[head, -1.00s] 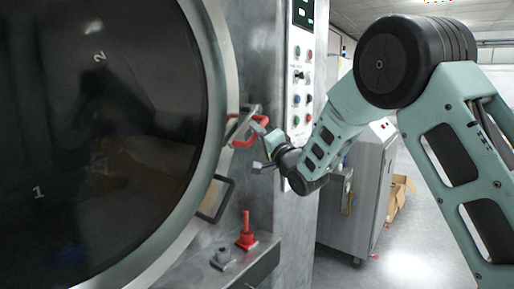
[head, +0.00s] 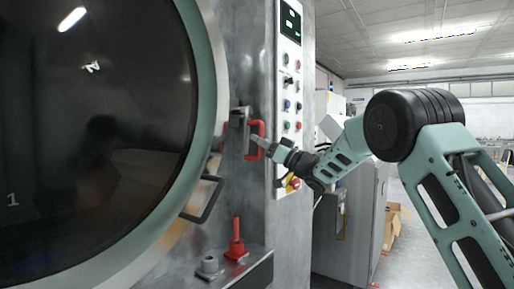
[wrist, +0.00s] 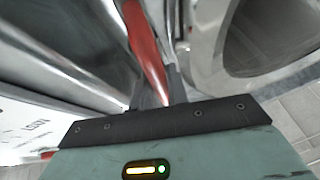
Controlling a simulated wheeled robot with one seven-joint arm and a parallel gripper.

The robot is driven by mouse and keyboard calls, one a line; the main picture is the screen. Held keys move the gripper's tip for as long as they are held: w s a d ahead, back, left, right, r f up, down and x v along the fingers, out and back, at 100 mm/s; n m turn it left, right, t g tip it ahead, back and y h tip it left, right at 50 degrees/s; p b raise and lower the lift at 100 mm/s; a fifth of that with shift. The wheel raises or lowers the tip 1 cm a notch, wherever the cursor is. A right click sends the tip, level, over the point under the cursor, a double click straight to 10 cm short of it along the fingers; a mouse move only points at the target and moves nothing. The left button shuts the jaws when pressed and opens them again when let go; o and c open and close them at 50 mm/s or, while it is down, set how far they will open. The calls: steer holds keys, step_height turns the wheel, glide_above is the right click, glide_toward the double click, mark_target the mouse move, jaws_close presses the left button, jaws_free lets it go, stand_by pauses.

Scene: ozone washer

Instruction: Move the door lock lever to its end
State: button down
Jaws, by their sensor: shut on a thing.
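The door lock lever, a red U-shaped handle (head: 260,129) on a grey metal mount, sits at the right rim of the large round door (head: 207,75). My gripper (head: 257,143) reaches it from the right and is shut on the lever's red bar. In the wrist view the red bar (wrist: 146,46) runs down to my gripper (wrist: 172,92), whose fingers show only in part. The exact contact is partly hidden.
A black loop handle (head: 206,198) is on the door below the lever. A button panel (head: 289,95) rises just right of the lever.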

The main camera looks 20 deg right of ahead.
steer(key=shift+w+d+f+n+g, duration=0.1)
steer(key=shift+w+d+n+g, duration=0.15)
steer(key=shift+n, duration=0.35)
steer(key=shift+w+d+f+n+g, duration=0.1)
steer(key=shift+d+n+g, duration=0.15)
steer(key=shift+n, duration=0.35)
steer(key=shift+r, duration=0.1)
steer(key=c, duration=1.4)
jaws_free()
steer(key=shift+d, duration=0.1)
steer(key=shift+o, duration=0.2)
steer(key=b+v, duration=0.2)
steer(key=v, duration=1.5)
steer(key=shift+d+f+b, duration=0.2)
steer(key=shift+f+b, duration=0.1)
steer(key=shift+b, duration=0.05)
steer(key=shift+w, duration=0.1)
